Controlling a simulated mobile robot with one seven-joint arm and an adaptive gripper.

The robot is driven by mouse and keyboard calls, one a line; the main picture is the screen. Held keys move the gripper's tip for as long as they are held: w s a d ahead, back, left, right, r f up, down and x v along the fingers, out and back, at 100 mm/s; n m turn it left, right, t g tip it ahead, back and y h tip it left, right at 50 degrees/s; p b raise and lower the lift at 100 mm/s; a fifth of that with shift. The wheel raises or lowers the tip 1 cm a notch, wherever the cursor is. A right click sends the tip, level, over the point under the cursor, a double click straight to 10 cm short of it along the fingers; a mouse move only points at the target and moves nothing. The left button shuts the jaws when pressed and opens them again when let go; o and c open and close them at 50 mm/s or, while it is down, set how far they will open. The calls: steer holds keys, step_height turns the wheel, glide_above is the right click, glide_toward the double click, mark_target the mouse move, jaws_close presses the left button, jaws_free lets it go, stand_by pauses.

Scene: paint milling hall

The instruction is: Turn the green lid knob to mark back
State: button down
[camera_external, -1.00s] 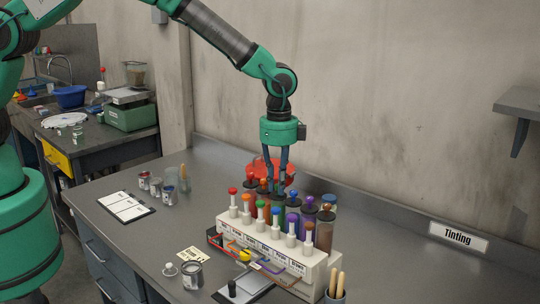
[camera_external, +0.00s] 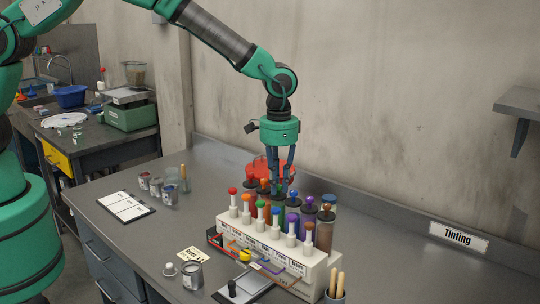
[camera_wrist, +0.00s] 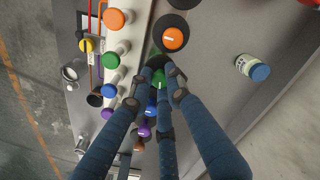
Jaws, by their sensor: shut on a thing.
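The green lid knob (camera_wrist: 159,79) sits on a dark canister lid in the tinting rack, between my fingertips in the wrist view. My gripper (camera_wrist: 160,70) is shut on it from above, with its blue fingers around it. In the external view my gripper (camera_external: 278,186) points straight down into the back row of canisters, and its fingers largely hide the green knob. A pale pointer line shows faintly on the knob; its direction and the marks around it are too small to read.
An orange lid knob (camera_wrist: 173,38) with a white line is beside the green one. Pump plungers with coloured tops, such as a red one (camera_external: 233,191), stand in front on the white rack (camera_external: 315,268). A red round object (camera_external: 259,168) is behind.

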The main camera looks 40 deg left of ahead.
mark_target(279, 185)
steer(key=n, duration=0.3)
steer(key=shift+n, duration=0.4)
steer(key=n, duration=0.4)
steer(key=shift+b, duration=0.35)
steer(key=n, duration=0.7)
steer(key=shift+n, duration=0.3)
steer(key=shift+r, duration=0.1)
steer(key=c, duration=1.6)
jaws_free()
steer(key=shift+c, duration=0.2)
step_height(279, 185, up, 12)
